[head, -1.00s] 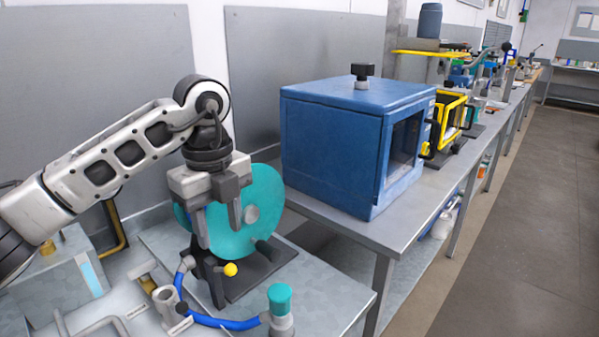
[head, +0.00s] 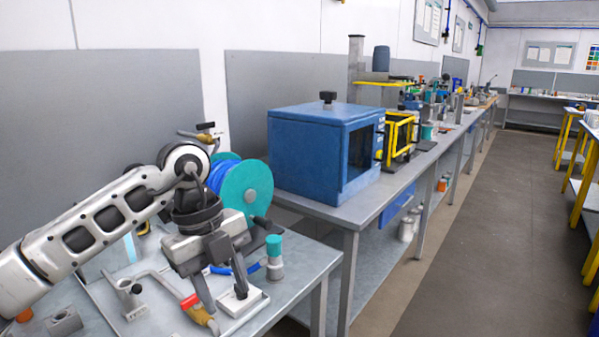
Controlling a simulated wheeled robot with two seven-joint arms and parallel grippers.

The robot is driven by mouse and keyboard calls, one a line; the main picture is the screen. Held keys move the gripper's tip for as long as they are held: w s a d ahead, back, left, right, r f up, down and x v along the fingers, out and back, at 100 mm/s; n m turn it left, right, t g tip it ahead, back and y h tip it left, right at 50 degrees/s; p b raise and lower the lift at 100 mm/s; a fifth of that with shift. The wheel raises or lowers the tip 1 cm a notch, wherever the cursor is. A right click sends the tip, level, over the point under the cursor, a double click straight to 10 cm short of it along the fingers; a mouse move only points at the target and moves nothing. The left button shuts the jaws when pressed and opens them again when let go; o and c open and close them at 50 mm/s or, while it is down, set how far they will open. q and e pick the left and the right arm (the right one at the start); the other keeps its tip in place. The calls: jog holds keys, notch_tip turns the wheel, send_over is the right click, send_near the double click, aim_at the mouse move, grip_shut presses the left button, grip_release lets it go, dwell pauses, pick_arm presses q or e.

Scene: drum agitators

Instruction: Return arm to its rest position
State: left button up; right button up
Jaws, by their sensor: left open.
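My left arm (head: 95,228) comes in from the left, with its elbow bent above the near bench. My left gripper (head: 225,297) points down, open, with its fingers apart over the front of the bench. One finger overlaps a small white block with a dark slot (head: 241,301) in the picture; I cannot tell if they touch. I see nothing held between the fingers. My right gripper is not in view.
A teal-faced reel (head: 245,188) with blue winding stands behind the gripper. A teal-capped bottle (head: 274,258) stands to its right. A large blue box (head: 315,150) sits on the bench further right. The aisle floor (head: 470,230) is clear.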

pick_arm(q)
jog(key=s+d+m+g+h, duration=0.1)
jog(key=s+d+h, duration=0.3)
jog(key=d+h, duration=0.4)
jog(key=s+d+g+h, duration=0.1)
jog(key=s+d+h, duration=0.3)
jog(key=d+h, duration=0.5)
jog(key=w+a+f+n+t+y, duration=0.2)
jog(key=a+f+n+t+y, duration=0.3)
jog(key=n+t, duration=0.5)
jog(key=w+a+f+n+t+y, duration=0.3)
jog(key=a+f+n+t, duration=0.3)
jog(key=n+t, duration=0.4)
jog(key=s+a+f+n+g+y, duration=0.3)
jog(key=s+f, duration=0.4)
jog(key=f, duration=0.3)
jog(key=s+a+f+n+g+y, duration=0.3)
jog(key=s+a+f, duration=0.4)
jog(key=f, duration=0.3)
jog(key=s+g+y, duration=0.1)
jog(key=y, duration=0.1)
jog(key=shift+f+y, duration=0.4)
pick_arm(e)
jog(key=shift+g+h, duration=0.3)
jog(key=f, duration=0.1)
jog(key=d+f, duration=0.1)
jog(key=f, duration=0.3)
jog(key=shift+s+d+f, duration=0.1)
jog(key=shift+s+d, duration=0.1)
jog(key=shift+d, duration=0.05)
